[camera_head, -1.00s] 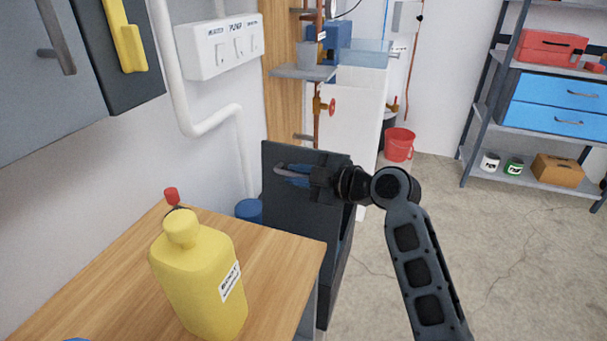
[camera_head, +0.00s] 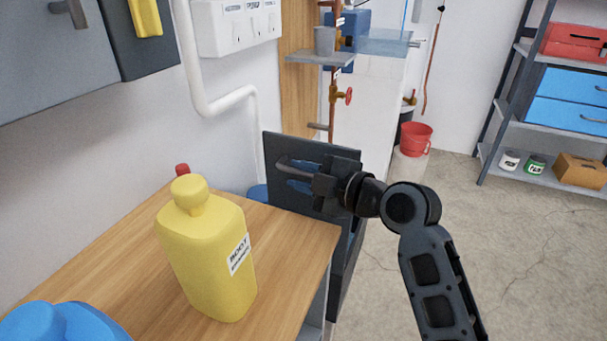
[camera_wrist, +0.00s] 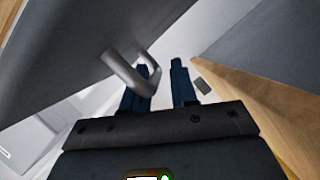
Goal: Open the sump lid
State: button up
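The sump lid appears to be the dark grey panel (camera_head: 300,147) standing steeply raised beyond the wooden counter. Its curved metal handle (camera_head: 289,165) shows on the face toward me. In the wrist view, the lid (camera_wrist: 75,45) fills the upper left and the handle (camera_wrist: 126,72) crosses the left finger. My gripper (camera_head: 299,178) is at the handle, with its dark blue fingers beside it. In the wrist view, my gripper (camera_wrist: 162,84) has a clear gap between its fingers, and the handle is not clamped between them. Contact with the left finger cannot be told.
The wooden counter (camera_head: 285,235) holds a yellow bottle (camera_head: 205,260) and a blue object (camera_head: 60,325). A red-handled pipe valve (camera_head: 344,96) is behind the lid. A red bucket (camera_head: 415,139) stands at the back. Open concrete floor (camera_head: 510,240) lies to the right.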

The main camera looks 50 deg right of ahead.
jog(key=v, duration=0.8)
jog(key=shift+w, duration=0.1)
dwell(0.5)
